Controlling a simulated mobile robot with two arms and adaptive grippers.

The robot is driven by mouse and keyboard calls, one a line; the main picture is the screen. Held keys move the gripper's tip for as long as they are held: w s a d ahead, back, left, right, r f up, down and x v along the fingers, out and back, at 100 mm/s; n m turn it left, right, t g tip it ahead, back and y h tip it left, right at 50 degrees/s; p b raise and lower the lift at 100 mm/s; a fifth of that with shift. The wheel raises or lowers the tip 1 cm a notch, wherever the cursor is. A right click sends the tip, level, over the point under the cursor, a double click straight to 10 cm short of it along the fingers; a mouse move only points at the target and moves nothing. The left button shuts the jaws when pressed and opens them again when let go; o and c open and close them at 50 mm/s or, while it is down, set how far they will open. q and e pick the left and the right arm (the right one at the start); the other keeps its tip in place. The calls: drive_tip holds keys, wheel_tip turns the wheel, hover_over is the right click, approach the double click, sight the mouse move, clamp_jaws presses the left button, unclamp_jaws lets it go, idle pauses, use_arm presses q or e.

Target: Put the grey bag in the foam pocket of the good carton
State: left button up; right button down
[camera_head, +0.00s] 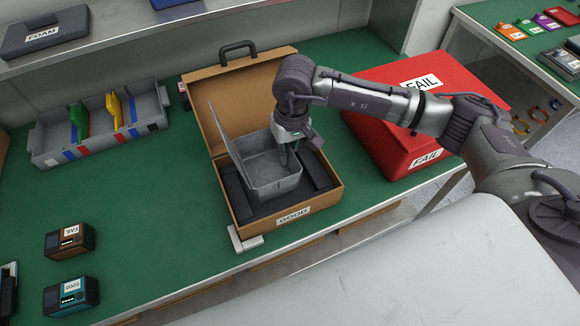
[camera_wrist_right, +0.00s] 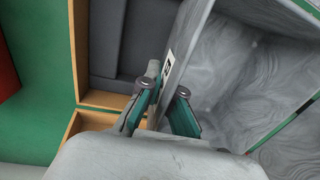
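The good carton (camera_head: 324,203) is a brown case with its lid raised at the back and a GOOD label on its front. The grey bag (camera_head: 268,184), box-shaped and open-topped with a flap up at its left, sits in it between dark foam blocks (camera_head: 318,170). My right gripper (camera_head: 290,150) is at the bag's right rear. In the right wrist view, its fingers (camera_wrist_right: 166,92) stand apart on either side of a wall of the bag (camera_wrist_right: 188,50); whether they press on it is unclear. The pocket floor is hidden under the bag. My left gripper is out of view.
A red FAIL box (camera_head: 440,110) stands right of the carton. A grey divided bin (camera_head: 100,135) is at the left. Orange (camera_head: 70,240) and teal (camera_head: 70,297) devices lie at the front left. A FOAM case (camera_head: 45,30) is on the shelf. Green table between is clear.

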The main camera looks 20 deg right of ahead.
sight(287, 170)
wheel_tip(287, 170, down, 2)
drive_tip(key=shift+a+f, duration=0.1)
drive_tip(key=shift+f, duration=0.15)
drive_tip(key=shift+f+p, duration=0.3)
wheel_tip(287, 170, down, 3)
drive_tip(key=shift+f+p, duration=0.1)
drive_tip(key=shift+p, duration=0.35)
drive_tip(key=shift+f, duration=0.3)
drive_tip(key=shift+f+b, duration=0.15)
drive_tip(key=shift+b, duration=0.15)
drive_tip(key=c, duration=1.3)
unclamp_jaws()
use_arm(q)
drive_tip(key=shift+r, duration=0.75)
